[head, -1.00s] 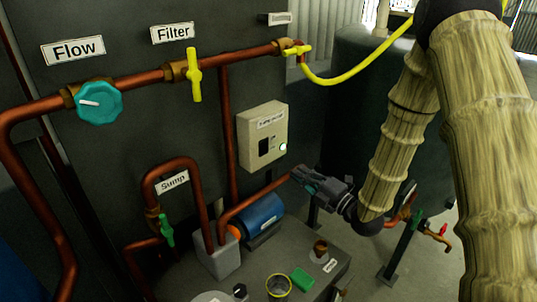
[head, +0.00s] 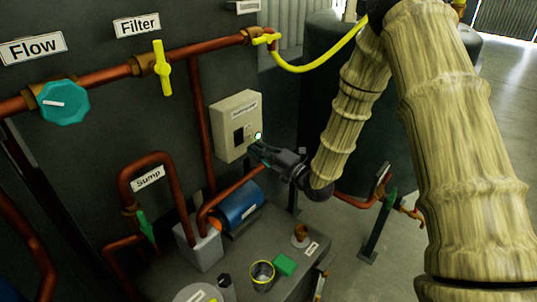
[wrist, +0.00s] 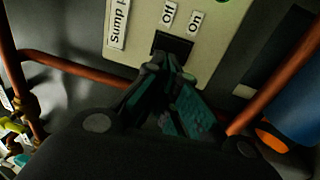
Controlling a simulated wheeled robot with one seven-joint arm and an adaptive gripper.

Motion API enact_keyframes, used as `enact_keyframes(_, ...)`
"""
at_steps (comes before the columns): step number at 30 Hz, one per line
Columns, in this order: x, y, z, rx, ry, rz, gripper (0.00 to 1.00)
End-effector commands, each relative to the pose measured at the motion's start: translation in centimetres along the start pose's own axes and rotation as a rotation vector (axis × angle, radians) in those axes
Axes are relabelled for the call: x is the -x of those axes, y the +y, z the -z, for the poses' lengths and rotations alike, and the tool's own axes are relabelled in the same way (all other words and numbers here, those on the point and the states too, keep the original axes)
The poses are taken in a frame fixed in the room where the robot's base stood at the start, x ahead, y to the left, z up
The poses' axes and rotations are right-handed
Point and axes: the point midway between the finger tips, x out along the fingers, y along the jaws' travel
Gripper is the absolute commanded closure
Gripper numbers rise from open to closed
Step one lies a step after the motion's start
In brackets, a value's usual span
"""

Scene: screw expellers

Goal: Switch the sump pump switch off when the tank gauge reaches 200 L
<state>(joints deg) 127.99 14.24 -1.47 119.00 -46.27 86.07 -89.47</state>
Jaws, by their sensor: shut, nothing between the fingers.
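The pale sump pump switch box (head: 226,112) is on the dark panel, with a black switch (head: 238,137) and a lit pale-green lamp (head: 258,136). In the wrist view, the switch (wrist: 173,43) has "Off" and "On" labels beside it; I cannot tell which way it is set. My gripper (head: 254,148) is shut and empty, its tips close to the box's lower right. In the wrist view the gripper (wrist: 165,66) overlaps the switch's lower edge; contact is unclear. The dark tank (head: 318,60) stands behind my arm; I cannot read any gauge on it.
Copper pipes (head: 202,120) run around the box. A yellow hose (head: 325,62) crosses above.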

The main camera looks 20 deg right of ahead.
Motion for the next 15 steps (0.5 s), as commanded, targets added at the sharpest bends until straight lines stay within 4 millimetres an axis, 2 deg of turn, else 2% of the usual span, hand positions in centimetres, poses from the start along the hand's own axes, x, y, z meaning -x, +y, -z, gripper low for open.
enact_keyframes(7, -3.9, 0.1, 0.0, 0.000, 0.001, -0.001, 1.00)
enact_keyframes(15, -6.0, 0.0, 0.0, 0.000, 0.000, 0.001, 1.00)
